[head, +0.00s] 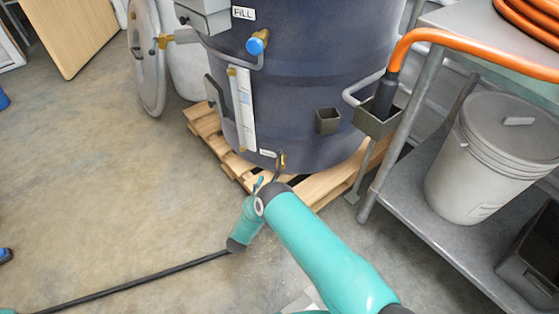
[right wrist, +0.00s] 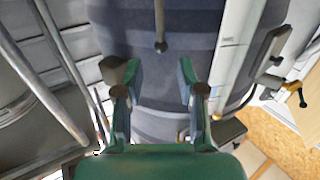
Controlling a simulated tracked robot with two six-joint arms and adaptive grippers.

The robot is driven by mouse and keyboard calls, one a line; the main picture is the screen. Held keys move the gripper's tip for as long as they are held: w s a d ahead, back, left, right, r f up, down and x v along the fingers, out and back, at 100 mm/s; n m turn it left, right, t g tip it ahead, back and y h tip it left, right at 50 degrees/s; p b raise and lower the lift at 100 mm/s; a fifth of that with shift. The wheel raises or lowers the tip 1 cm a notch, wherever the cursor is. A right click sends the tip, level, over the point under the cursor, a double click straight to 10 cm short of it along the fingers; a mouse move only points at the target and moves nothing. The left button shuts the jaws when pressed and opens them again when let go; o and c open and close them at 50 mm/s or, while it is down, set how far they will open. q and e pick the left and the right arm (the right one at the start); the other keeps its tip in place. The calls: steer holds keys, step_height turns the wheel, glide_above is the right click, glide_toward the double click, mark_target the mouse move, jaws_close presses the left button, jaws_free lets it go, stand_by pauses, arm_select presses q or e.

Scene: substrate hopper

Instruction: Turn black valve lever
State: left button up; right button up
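The dark blue hopper (head: 300,85) stands on a wooden pallet. A small dark valve part with yellow (head: 281,161) shows low on its front, partly covered by my right arm. In the right wrist view a thin dark lever (right wrist: 160,25) with a rounded end lies against the hopper wall. My right gripper (right wrist: 160,82) is open; its two fingers are apart and the lever's end is beyond the gap between them, not touching either. In the head view my right gripper (head: 268,181) is mostly hidden by its own arm. My left gripper cannot be made out.
A square cup (head: 327,121) juts from the hopper, right of the sight gauge (head: 242,108). A blue-knobbed valve (head: 257,42) is above. A metal shelf (head: 425,215) with a grey bucket (head: 490,160) stands right. Floor at left is largely clear.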

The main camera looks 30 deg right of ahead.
mark_target(279, 158)
steer(key=b+x, duration=0.3)
steer(key=x, duration=0.8)
steer(key=shift+w+d+f, duration=0.2)
steer(key=shift+w+d, duration=0.05)
steer(key=shift+d, duration=0.1)
steer(key=shift+b+x, duration=0.35)
steer(key=shift+x, duration=0.4)
steer(key=shift+r, duration=0.1)
jaws_close()
steer(key=shift+a, duration=0.15)
